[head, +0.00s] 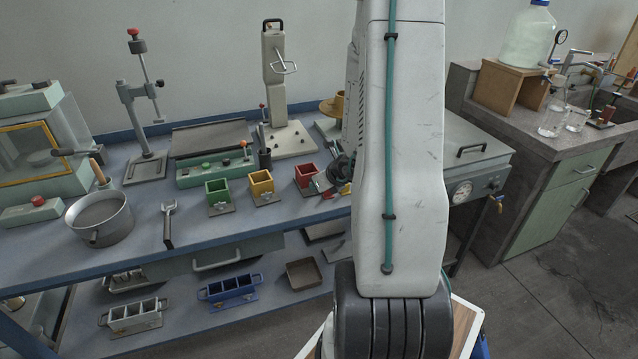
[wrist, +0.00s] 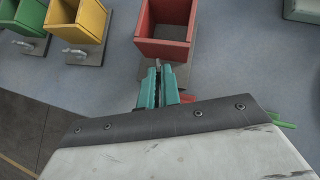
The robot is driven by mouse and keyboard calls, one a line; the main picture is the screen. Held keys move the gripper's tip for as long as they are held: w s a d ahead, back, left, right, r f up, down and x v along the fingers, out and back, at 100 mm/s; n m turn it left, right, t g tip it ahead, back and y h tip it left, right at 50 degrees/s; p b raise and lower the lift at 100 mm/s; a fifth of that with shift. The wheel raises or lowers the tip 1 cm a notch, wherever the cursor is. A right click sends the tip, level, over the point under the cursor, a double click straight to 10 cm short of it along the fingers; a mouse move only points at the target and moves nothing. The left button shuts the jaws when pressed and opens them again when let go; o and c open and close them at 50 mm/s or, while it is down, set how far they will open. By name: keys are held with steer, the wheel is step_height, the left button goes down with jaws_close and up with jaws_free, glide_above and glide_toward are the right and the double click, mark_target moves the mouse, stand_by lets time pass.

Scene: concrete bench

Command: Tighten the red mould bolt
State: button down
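The red mould (head: 306,175) is an open-topped square box on a grey base plate on the bench. It also shows at the top of the wrist view (wrist: 166,47). My gripper (wrist: 160,76) has teal fingers close together at the mould's front side, low by its base plate. A grey sliver of the red mould bolt (wrist: 158,63) shows between the fingertips; the rest is hidden by them. The fingers look shut on it. In the head view my arm covers much of the area right of the red mould.
The yellow mould (head: 261,184) and green mould (head: 218,193) stand to the left, each with a wing bolt in front. Red and green handles lie beside my gripper. A wrench (head: 169,222) and a pan (head: 99,217) are further left. A grey machine stands to the right.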

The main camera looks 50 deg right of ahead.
steer(key=shift+w+a+m+g+h, duration=0.15)
steer(key=shift+m+g+h, duration=0.1)
steer(key=shift+m+h, duration=0.65)
steer(key=shift+a+m+g+h, duration=0.2)
steer(key=shift+m+h, duration=0.4)
steer(key=shift+m, duration=0.5)
steer(key=shift+d, duration=0.1)
steer(key=c, duration=1.9)
jaws_free()
steer(key=shift+r, duration=0.1)
